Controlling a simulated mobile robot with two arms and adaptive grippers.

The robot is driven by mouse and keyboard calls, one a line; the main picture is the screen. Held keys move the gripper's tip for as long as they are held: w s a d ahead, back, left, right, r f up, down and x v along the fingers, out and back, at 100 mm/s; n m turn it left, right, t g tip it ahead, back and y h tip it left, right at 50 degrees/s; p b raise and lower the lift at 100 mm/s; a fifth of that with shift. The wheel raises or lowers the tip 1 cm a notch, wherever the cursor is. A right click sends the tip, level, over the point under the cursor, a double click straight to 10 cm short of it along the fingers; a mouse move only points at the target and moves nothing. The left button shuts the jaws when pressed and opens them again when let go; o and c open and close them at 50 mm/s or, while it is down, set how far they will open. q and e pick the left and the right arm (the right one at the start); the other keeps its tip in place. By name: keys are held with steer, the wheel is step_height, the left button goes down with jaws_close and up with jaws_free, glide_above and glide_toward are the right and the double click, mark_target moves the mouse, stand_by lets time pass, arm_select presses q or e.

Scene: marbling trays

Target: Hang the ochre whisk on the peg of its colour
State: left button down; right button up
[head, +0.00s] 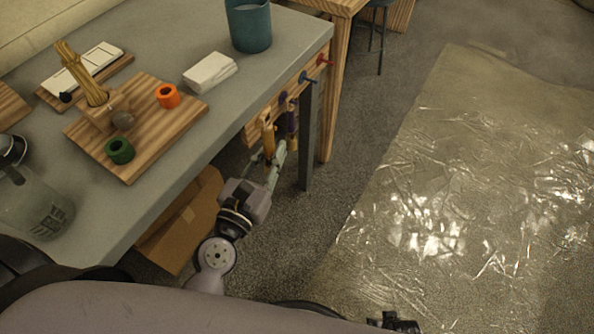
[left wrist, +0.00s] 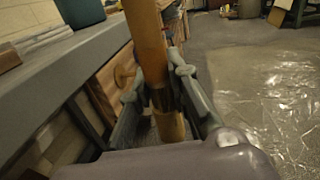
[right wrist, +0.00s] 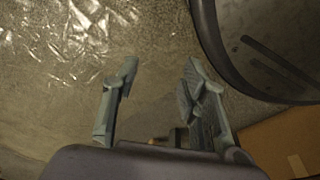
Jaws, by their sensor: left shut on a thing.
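The ochre whisk (head: 268,138) is upright in my left gripper (head: 270,158), beside the table's side where the pegs are. In the left wrist view the fingers (left wrist: 160,92) are shut around its ochre handle (left wrist: 148,45). The whisk's wire end is not clear in any view. An ochre-brown round peg (left wrist: 125,75) sticks out of a wooden board just left of the handle, apart from it in the picture. My right gripper (right wrist: 155,95) is open and empty above the floor; only a part of it shows at the bottom of the head view (head: 393,322).
A purple-handled tool (head: 291,120) hangs beside the whisk. A blue peg (head: 308,77) and a red peg (head: 323,60) lie farther along the board. The grey table (head: 185,165) and its leg (head: 306,140) are close. A cardboard box (head: 180,225) stands below.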

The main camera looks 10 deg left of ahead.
steer(key=w+r+b, duration=0.5)
steer(key=w+b, duration=0.1)
arm_select(q)
steer(key=w+d+f+m+h+b, duration=0.1)
steer(key=w+d+f, duration=0.1)
steer(key=f, duration=0.2)
steer(key=w+d+f+g+h+b, duration=0.1)
steer(key=w+d+f, duration=0.15)
steer(key=f, duration=0.25)
steer(key=w+d+f+m+h+b, duration=0.1)
steer(key=w+f, duration=0.1)
steer(key=f, duration=0.2)
steer(key=w+a+f+b, duration=0.1)
steer(key=w+a+b, duration=0.2)
steer(key=a, duration=0.6)
steer(key=shift+w+b, duration=0.25)
steer(key=shift+b, duration=0.1)
arm_select(e)
step_height(320, 180, up, 12)
steer(key=s+t, duration=0.1)
steer(key=shift+a+r+t, duration=0.15)
steer(key=shift+a+t, duration=0.1)
steer(key=shift+t, duration=0.05)
steer(key=shift+s, duration=0.15)
